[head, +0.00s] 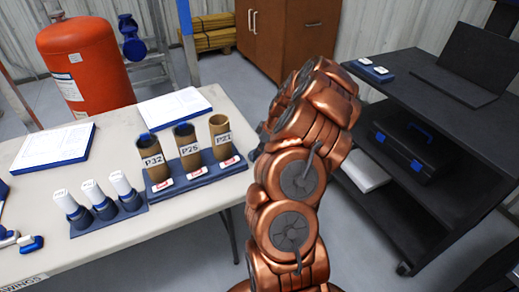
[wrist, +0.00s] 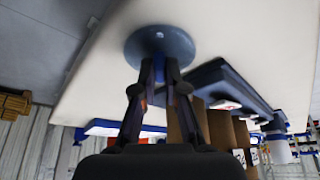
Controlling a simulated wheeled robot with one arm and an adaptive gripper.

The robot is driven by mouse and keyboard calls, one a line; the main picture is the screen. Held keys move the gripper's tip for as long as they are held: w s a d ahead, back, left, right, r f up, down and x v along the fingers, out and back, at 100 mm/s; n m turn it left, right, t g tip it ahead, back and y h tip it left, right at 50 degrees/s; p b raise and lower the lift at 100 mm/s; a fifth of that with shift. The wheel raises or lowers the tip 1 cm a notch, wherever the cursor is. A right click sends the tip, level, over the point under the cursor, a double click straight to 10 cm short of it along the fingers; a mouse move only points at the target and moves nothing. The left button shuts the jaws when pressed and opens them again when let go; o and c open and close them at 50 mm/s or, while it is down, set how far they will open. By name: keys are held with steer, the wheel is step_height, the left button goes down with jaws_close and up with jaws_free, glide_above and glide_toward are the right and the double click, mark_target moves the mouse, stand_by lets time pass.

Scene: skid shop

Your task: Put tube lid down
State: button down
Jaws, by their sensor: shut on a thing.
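In the wrist view, my gripper (wrist: 160,74) is shut on the tube lid (wrist: 160,44), a round blue-grey disc with a small pale spot at its middle. The disc lies in front of the white table top; I cannot tell whether it touches it. In the head view my own arm hides the gripper and lid. Brown tubes marked P32 (head: 152,160), P25 (head: 187,150) and P21 (head: 220,140) stand upright in a blue rack (head: 205,177). P21's top looks open; blue shows at the tops of P32 and P25.
The white table (head: 130,235) also holds a smaller blue rack (head: 108,219) with three white-topped items and two papers on blue boards (head: 174,107), (head: 50,148). Bare table lies at the front. A dark shelf cart (head: 420,100) stands right; an orange tank (head: 85,65) stands behind.

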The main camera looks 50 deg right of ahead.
steer(key=shift+f, duration=0.15)
steer(key=c, duration=1.2)
jaws_free()
